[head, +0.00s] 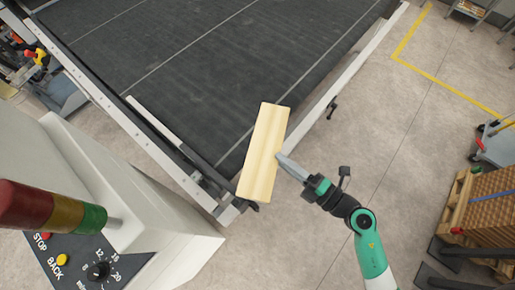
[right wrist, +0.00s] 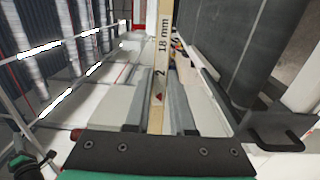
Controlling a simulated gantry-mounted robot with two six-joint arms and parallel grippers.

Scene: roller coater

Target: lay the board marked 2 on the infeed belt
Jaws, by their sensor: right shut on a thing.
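The pale wooden board (head: 263,150) is held at its right long edge by my right gripper (head: 279,157). In the head view it covers part of the near right corner of the infeed belt (head: 225,60), a dark belt with thin light lines. In the right wrist view the board (right wrist: 163,40) shows edge-on between the two fingers (right wrist: 158,95), with "2" and "18 mm" on its edge. The board appears raised; its exact height over the belt cannot be told. My left gripper is not in view.
A white control cabinet (head: 170,215) with a red, yellow and green light (head: 50,208) stands at the lower left. A pale rail (head: 350,60) borders the belt on the right. A pallet stack (head: 485,215) stands at the far right. Open floor lies between.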

